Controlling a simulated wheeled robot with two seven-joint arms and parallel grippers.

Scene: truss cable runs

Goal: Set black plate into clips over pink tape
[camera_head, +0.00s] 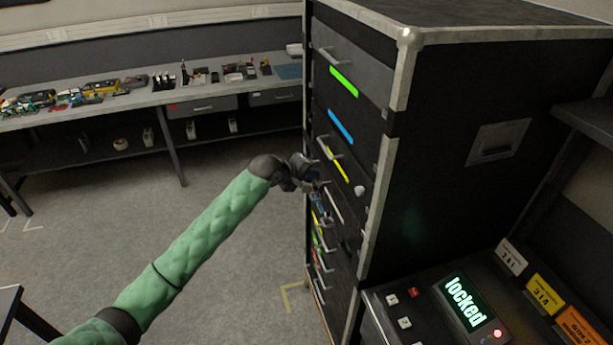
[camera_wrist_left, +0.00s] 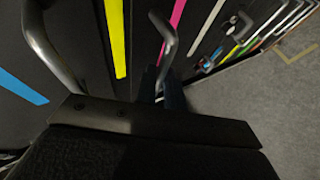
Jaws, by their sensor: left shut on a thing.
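My left gripper (camera_head: 314,181) is at the front of a tall black drawer cabinet (camera_head: 455,130). In the left wrist view its dark fingers (camera_wrist_left: 160,86) are closed around a bent metal drawer handle (camera_wrist_left: 166,30), beside a strip of pink tape (camera_wrist_left: 174,28). The pink tape is hidden behind my gripper in the head view. I cannot make out a black plate or clips in either view. My right gripper is not in view.
Other drawers carry green (camera_head: 343,81), blue (camera_head: 340,126) and yellow (camera_head: 335,163) strips. A panel with a "locked" screen (camera_head: 465,301) stands at the lower right. A cluttered workbench (camera_head: 150,99) runs along the back left. Grey floor is clear between.

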